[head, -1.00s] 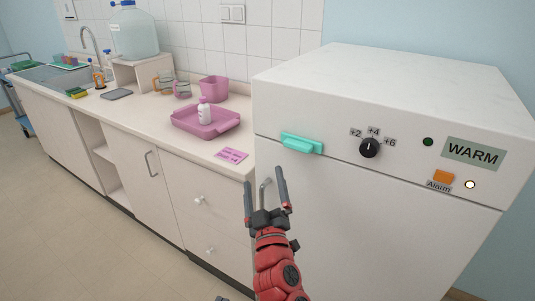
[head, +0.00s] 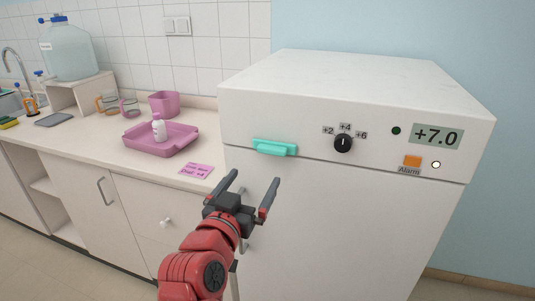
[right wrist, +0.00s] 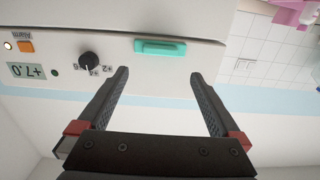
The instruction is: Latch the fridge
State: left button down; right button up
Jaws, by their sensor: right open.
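The white fridge (head: 340,215) stands at the right in the head view, its door looking closed. A teal latch handle (head: 274,147) sits at the top left of the door, just under the control panel. It also shows in the right wrist view (right wrist: 160,48), upside down, beyond the fingertips. My right gripper (head: 252,186) is open and empty, in front of the door and below the latch, apart from it. It also shows in the right wrist view (right wrist: 162,82). My left gripper is not in view.
The panel has a black knob (head: 343,143), an orange alarm button (head: 412,161) and a display (head: 437,136) reading +7.0. Left of the fridge, a counter holds a pink tray (head: 160,146) with a white bottle (head: 158,128) and a pink note (head: 197,171).

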aim_at(270, 152)
jog(key=p+x, duration=0.1)
jog(key=x, duration=1)
jog(key=shift+w, duration=0.2)
jog(key=c, duration=1.1)
jog(key=shift+o, duration=0.2)
